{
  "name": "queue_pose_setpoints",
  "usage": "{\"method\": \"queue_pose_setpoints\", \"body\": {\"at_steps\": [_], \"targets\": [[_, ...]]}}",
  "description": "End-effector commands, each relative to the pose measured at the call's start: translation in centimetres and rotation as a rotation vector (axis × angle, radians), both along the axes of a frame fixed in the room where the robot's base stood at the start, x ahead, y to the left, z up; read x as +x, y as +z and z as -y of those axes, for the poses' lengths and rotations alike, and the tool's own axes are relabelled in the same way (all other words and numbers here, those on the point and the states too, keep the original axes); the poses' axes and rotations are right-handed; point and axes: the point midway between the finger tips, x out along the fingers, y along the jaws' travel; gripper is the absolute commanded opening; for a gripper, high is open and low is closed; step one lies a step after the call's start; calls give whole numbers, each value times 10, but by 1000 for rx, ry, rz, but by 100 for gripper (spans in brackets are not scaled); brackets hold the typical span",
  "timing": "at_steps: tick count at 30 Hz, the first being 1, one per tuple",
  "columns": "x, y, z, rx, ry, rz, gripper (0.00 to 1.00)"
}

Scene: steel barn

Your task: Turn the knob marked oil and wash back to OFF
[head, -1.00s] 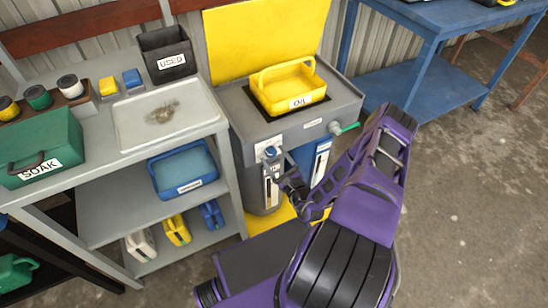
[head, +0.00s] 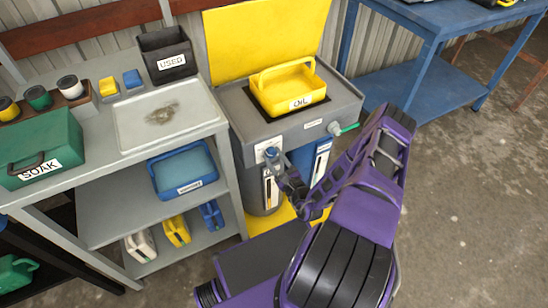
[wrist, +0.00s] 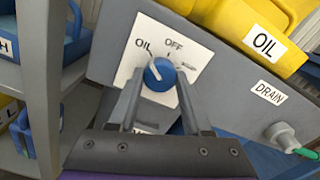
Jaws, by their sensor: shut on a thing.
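The blue round knob (wrist: 159,75) sits on a white plate (wrist: 190,52) on the front of a grey wash unit. The plate reads OIL at upper left and OFF at the top; the marking at right is too small to read. A pale line on the knob appears to slant up-left towards OIL. My gripper (wrist: 159,82) has one finger on each side of the knob and is shut on it. In the head view my gripper (head: 275,165) is at the plate and partly covers the knob.
A yellow basin marked OIL (head: 290,92) sits on the unit. A grey shelf bench (head: 225,165) stands close on the left. Open floor lies at right.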

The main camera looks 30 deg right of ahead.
Motion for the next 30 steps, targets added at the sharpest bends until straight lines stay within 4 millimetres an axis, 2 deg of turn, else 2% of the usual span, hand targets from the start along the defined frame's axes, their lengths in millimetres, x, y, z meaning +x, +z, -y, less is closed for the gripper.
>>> {"method": "queue_pose_setpoints", "body": {"at_steps": [11, 30], "targets": [[-1, -1, 1, 164, -3, -7, 0], [-1, -1, -1, 729, -3, -26, 0]]}}
